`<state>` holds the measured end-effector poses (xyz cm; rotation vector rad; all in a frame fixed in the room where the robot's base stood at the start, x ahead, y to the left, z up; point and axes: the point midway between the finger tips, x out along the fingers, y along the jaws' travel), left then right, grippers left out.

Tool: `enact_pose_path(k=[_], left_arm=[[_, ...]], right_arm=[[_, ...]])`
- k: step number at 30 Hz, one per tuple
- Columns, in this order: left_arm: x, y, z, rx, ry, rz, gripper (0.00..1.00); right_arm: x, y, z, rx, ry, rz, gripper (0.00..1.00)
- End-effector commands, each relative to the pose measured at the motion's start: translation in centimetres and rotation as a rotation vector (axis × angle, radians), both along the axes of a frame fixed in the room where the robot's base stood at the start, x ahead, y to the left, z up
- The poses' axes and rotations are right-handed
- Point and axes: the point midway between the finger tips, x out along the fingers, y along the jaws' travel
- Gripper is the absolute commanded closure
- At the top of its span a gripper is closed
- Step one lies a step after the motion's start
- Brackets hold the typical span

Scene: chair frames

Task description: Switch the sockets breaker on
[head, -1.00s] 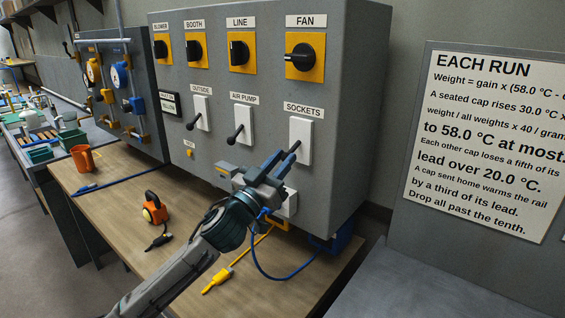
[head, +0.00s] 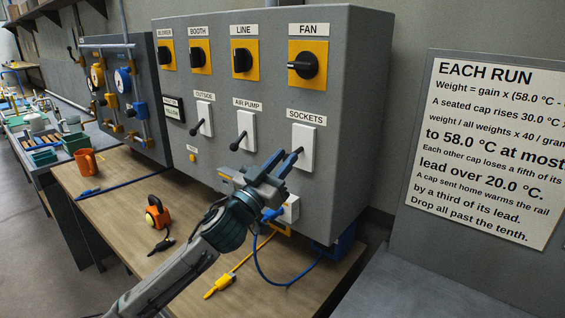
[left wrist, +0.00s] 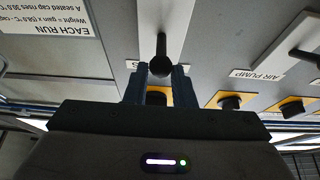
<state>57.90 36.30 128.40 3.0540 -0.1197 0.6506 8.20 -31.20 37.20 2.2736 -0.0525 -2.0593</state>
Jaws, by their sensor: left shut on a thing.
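The sockets breaker is a white plate (head: 304,146) with a dark lever, under the label SOCKETS (head: 305,117) on the grey cabinet's front. My left gripper (head: 288,157) is at this plate, its blue fingers shut on the lever. In the left wrist view, which is upside down, the round-ended dark lever (left wrist: 161,50) sits between the fingertips (left wrist: 162,70). The fingers partly hide the lever in the head view, and I cannot tell surely whether it is up or down. My right gripper is not in view.
The air pump lever (head: 238,141) and outside lever (head: 197,127) are to the left and slant downward. Yellow rotary switches, including FAN (head: 307,66), are above. Below, the wooden bench holds an orange padlock (head: 157,212), an orange mug (head: 86,162) and a yellow plug (head: 219,287).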

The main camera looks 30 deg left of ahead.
Motion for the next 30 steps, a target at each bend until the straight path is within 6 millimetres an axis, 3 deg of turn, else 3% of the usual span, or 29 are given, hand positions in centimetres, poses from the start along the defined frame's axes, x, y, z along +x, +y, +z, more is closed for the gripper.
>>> enact_pose_path(k=[6,20,23,30], left_arm=[[0.0,0.0,1.6,0.003,-0.004,0.000,0.91],[0.0,0.0,2.0,0.000,-0.002,-0.001,0.92],[0.2,0.0,2.6,-0.001,-0.001,0.000,1.00],[0.3,0.0,3.0,0.001,-0.001,0.000,1.00]], right_arm=[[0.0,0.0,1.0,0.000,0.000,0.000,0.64],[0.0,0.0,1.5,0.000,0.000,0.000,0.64],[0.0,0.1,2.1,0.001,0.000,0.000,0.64],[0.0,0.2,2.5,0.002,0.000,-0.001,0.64]])
